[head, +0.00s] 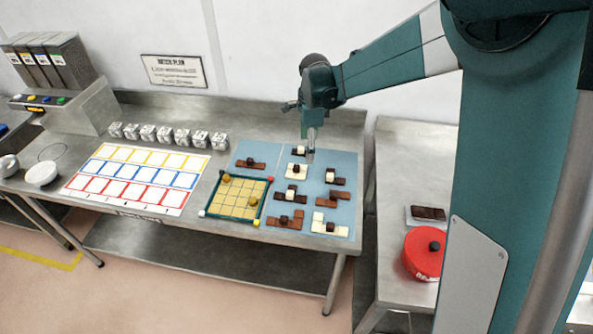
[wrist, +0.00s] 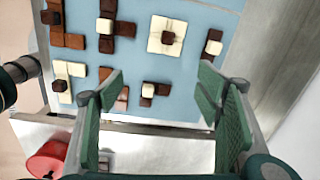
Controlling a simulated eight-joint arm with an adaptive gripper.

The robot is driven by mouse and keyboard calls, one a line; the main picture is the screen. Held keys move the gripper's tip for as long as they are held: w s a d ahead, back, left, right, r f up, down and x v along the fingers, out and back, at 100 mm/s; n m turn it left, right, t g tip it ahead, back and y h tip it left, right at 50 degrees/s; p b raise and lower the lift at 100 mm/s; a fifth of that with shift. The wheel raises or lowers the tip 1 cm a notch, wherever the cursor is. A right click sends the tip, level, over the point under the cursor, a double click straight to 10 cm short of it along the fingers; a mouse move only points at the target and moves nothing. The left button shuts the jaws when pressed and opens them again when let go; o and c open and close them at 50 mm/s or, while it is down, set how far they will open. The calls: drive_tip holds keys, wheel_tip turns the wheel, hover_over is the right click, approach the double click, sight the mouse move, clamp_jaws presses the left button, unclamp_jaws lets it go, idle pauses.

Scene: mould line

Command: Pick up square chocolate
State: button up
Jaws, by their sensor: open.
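The square chocolate (head: 292,174) is a flat cream piece with a dark knob. It lies on the blue mat, toward the back. In the wrist view it (wrist: 155,40) shows at the top, right of centre, beyond my fingertips. My gripper (head: 311,155) hangs above the back of the mat, beside the square piece in the picture. In the wrist view my gripper (wrist: 160,88) has its two green fingers wide apart with nothing held. A dark piece with a cream knob (wrist: 149,94) shows between them, lower down.
Several other chocolate pieces lie close around on the blue mat (head: 345,160). A green-framed grid board (head: 237,196) stands left of them. A printed card (head: 135,180) and white cubes (head: 165,134) are farther left. A red tin (head: 422,255) sits on the right bench.

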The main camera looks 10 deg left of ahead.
drive_tip(key=m, duration=0.2)
hover_over(296, 166)
drive_tip(key=shift+g, duration=0.4)
wheel_tip(296, 166, down, 6)
drive_tip(key=shift+r+p, duration=0.25)
drive_tip(key=shift+p, duration=0.05)
drive_tip(key=shift+f, duration=1.3)
drive_tip(key=shift+d+f, duration=0.1)
drive_tip(key=shift+f, duration=2.55)
drive_tip(key=c, duration=1)
